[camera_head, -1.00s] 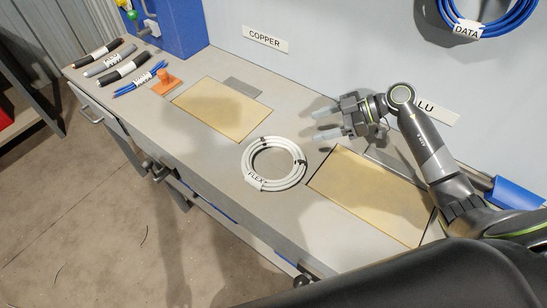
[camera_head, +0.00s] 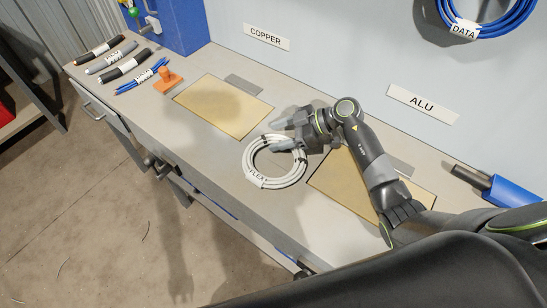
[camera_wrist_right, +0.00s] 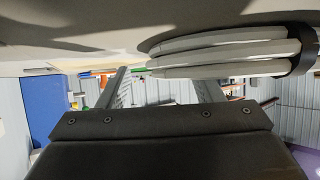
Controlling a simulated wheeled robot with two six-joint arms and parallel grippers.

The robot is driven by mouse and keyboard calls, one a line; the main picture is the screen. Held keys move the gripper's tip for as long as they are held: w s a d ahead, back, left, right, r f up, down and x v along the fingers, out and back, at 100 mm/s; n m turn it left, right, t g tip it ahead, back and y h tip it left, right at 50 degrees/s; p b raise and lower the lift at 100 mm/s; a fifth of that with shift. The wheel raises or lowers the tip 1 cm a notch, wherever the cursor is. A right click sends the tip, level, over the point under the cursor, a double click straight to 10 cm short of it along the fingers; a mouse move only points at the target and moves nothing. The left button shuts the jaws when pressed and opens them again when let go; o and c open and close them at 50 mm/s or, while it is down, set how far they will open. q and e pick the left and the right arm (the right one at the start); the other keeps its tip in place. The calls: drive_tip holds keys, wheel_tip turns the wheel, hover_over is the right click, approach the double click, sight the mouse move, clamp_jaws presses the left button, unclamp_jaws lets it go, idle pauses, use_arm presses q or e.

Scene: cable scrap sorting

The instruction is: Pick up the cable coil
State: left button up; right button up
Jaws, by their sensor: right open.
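The white cable coil (camera_head: 279,183) labelled FLEX lies flat on the bench, with dark ties around it. My right gripper (camera_head: 279,134) is over the coil's far side, its fingers apart and pointing left. One finger shows above the coil's far rim and the other overlaps the rim. In the right wrist view the coil (camera_wrist_right: 225,52) fills the upper right and hides the tip of one finger. The two fingers (camera_wrist_right: 163,88) are spread with nothing clamped between them; I cannot tell whether one touches the coil. My left gripper is out of view.
Two tan panels, one left (camera_head: 224,107) and one right (camera_head: 330,185), are set in the bench (camera_head: 210,160). Cable pieces (camera_head: 125,67) and an orange tool (camera_head: 167,81) lie at the far left. A blue DATA coil (camera_head: 490,32) hangs on the wall. A blue-handled tool (camera_head: 512,193) is at right.

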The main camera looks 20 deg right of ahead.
drive_tip(key=c, duration=1.2)
drive_tip(key=shift+c, duration=0.2)
wheel_tip(320, 180, up, 10)
drive_tip(key=shift+r, duration=0.1)
clamp_jaws()
